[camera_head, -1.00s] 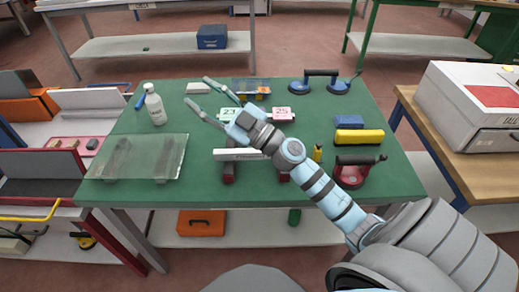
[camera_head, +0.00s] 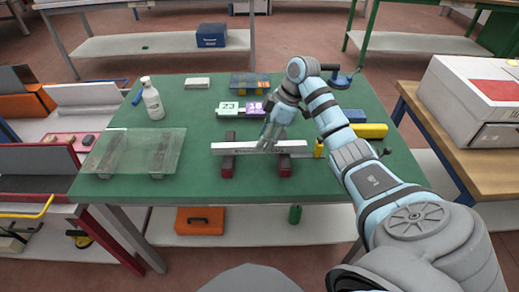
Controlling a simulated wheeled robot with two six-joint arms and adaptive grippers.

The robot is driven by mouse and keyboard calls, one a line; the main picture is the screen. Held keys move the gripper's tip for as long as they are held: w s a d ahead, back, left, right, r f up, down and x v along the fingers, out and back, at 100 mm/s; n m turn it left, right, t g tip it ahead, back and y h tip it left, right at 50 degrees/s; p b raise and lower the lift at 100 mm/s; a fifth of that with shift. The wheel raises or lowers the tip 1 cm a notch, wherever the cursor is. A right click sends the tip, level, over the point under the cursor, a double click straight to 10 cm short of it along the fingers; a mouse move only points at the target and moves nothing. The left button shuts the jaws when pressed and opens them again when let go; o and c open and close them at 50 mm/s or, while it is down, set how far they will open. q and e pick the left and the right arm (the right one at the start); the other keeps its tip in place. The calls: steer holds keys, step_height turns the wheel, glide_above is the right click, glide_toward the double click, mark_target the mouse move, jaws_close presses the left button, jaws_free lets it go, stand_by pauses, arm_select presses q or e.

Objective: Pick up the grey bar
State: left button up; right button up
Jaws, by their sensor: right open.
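The grey bar (camera_head: 232,149) lies level across two dark red supports (camera_head: 228,166) on the green table, near its front middle. My right gripper (camera_head: 267,143) points down at the bar, right of its middle, with its fingers open. The fingertips overlap the bar in the picture; I cannot tell whether they touch it or straddle it. The gripper hides a small part of the bar. My left gripper is not in view.
A glass sheet (camera_head: 130,152) lies at the left of the green table (camera_head: 200,187). A white bottle (camera_head: 152,100), a small display block (camera_head: 229,108) and a yellow block (camera_head: 370,131) stand around. My right arm covers the table's right side.

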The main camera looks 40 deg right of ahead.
steer(key=x, duration=0.3)
steer(key=shift+w+a+f, duration=0.2)
steer(key=shift+f, duration=0.1)
jaws_close()
steer(key=shift+r, duration=0.15)
